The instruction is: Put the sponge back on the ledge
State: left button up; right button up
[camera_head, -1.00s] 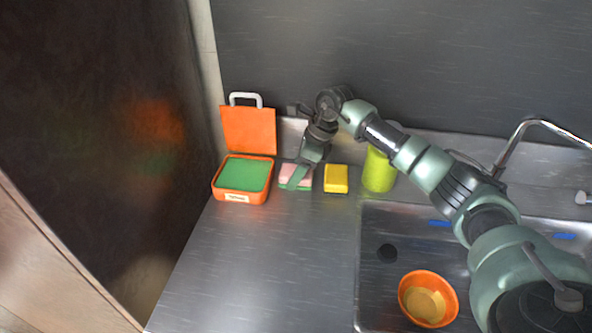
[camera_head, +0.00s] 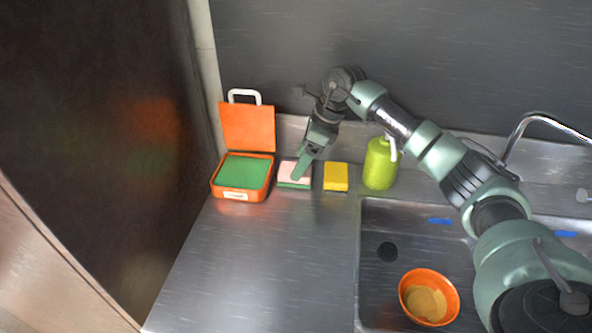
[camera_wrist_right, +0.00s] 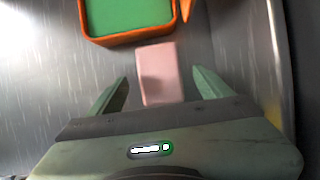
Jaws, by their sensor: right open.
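A pink-topped sponge with a green lower layer (camera_head: 287,171) lies flat on the steel counter, between an orange box and a yellow sponge (camera_head: 336,175). My right gripper (camera_head: 301,173) reaches down over the pink sponge from behind. In the right wrist view, the two green fingers of this gripper (camera_wrist_right: 157,90) are spread, with the pink sponge (camera_wrist_right: 160,68) between and ahead of them and a gap on each side. Nothing is held. The fingers hide part of the sponge in the head view. My left gripper is not in view.
The open orange box (camera_head: 241,196) with green contents stands left of the sponges. A lime-green bottle (camera_head: 379,168) stands right of them, by the sink. An orange bowl (camera_head: 428,297) is in the sink (camera_head: 375,290). The front counter (camera_head: 265,265) is clear.

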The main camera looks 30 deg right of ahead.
jog(key=b+v, duration=0.1)
jog(key=v, duration=0.7)
jog(key=shift+f, duration=0.15)
